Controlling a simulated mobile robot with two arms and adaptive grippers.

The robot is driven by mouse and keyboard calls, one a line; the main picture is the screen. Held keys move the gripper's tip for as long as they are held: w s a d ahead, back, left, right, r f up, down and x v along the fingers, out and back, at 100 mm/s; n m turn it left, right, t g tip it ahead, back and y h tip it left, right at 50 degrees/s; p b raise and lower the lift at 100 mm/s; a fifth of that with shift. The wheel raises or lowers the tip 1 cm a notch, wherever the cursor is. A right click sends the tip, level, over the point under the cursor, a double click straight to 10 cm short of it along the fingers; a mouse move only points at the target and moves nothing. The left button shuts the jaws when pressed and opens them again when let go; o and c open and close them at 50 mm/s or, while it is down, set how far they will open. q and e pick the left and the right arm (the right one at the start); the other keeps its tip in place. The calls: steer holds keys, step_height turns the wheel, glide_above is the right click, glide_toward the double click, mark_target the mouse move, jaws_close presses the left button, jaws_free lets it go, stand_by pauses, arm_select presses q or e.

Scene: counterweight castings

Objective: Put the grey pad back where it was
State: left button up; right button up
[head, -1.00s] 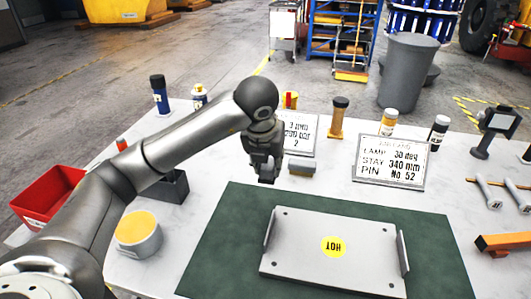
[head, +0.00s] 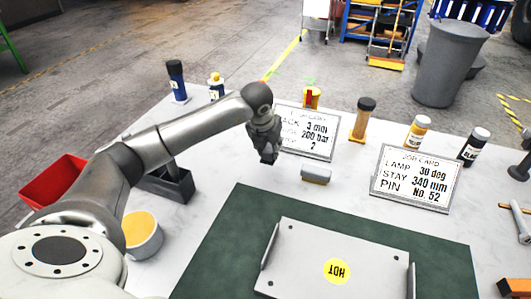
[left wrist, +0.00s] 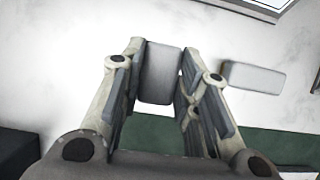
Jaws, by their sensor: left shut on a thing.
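My left gripper (head: 266,158) is low over the white table, behind the green mat (head: 232,222). In the left wrist view my left gripper (left wrist: 158,85) is shut on a grey pad (left wrist: 160,72), which sits between its fingers. In the head view the fingers hide most of this pad, and I cannot tell whether it touches the table. A second, similar grey block (head: 316,174) lies on the table just right of the gripper; it also shows in the left wrist view (left wrist: 254,77), apart from the fingers. My right gripper is not in view.
A plate marked HOT (head: 310,258) lies on the mat. Two job cards (head: 416,180) (head: 306,133) stand behind. A dark box (head: 168,185), a yellow-topped tin (head: 140,232) and a red bin (head: 50,185) are at left. Several bottles line the back.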

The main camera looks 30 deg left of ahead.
mark_target(265, 157)
arm_select(q)
steer(key=shift+w+a+f, duration=0.25)
steer(key=shift+a+f, duration=0.35)
steer(key=shift+f, duration=0.1)
steer(key=shift+a+f, duration=0.25)
steer(key=shift+f, duration=0.05)
step_height(265, 157, down, 3)
steer(key=shift+w+a+f+p, duration=0.1)
steer(key=shift+w+a+p, duration=0.05)
steer(key=shift+p, duration=0.8)
steer(key=shift+f, duration=0.15)
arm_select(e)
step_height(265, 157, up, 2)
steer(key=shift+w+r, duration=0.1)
arm_select(q)
steer(key=o, duration=0.6)
steer(key=shift+f, duration=0.15)
steer(key=o, duration=0.5)
steer(key=shift+c, duration=0.2)
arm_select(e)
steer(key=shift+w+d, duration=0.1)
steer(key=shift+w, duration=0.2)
